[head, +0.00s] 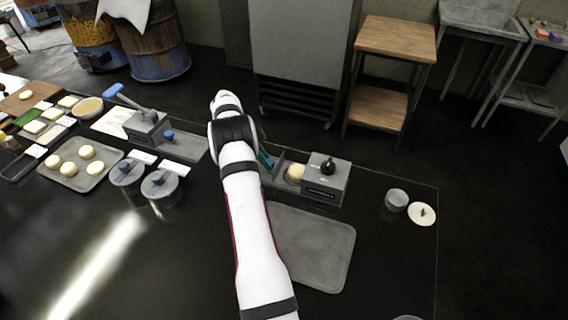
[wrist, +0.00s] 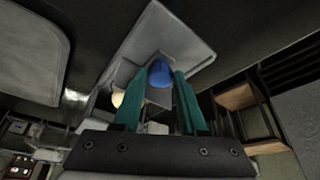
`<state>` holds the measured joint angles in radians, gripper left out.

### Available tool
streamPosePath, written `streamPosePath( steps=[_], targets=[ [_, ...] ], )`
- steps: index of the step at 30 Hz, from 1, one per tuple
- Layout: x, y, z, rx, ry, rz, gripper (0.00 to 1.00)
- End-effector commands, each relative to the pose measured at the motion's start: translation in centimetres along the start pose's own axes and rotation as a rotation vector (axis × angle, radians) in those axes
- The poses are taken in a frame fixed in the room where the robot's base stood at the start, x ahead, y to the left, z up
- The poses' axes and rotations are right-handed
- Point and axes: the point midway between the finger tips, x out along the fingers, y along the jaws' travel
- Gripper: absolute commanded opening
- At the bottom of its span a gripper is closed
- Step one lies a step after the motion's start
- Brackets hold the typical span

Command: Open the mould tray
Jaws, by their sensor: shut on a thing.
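The mould tray (head: 279,160) is a grey tray extending left from a grey block (head: 326,185) with a black knob on top. A pale dough ball (head: 296,172) lies in the tray beside the block; it also shows in the wrist view (wrist: 117,99). My gripper (head: 267,160) is at the tray's left end, partly hidden behind my arm in the head view. In the wrist view, my gripper's teal fingers (wrist: 160,88) are shut on a blue knob (wrist: 160,72). The knob's attachment to the tray is hard to make out.
A second grey device (head: 148,126) with a blue-handled lever stands left of my arm. A flat grey tray (head: 318,247) lies in front. A small cup (head: 396,200) stands right.

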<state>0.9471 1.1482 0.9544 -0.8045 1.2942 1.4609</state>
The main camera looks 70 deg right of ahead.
Motion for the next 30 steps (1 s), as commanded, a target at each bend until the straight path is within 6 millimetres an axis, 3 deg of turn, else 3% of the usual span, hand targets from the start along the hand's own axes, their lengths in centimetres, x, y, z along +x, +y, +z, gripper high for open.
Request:
streamPosePath(
  steps=[6, 16, 17, 18, 26, 30],
  targets=[
    [-0.9, -1.7, 2.2, -0.002, 0.002, -0.006, 0.00],
    [-1.1, -1.8, 2.4, -0.002, 0.001, -0.005, 0.00],
    [-1.1, -1.8, 2.4, -0.002, 0.001, -0.005, 0.47],
    [-1.1, -1.8, 2.4, -0.001, 0.001, -0.005, 0.54],
    [-1.1, -1.8, 2.4, -0.001, 0.001, -0.004, 0.54],
    [-2.0, -1.8, 2.4, -0.001, 0.001, -0.005, 0.54]
  ],
)
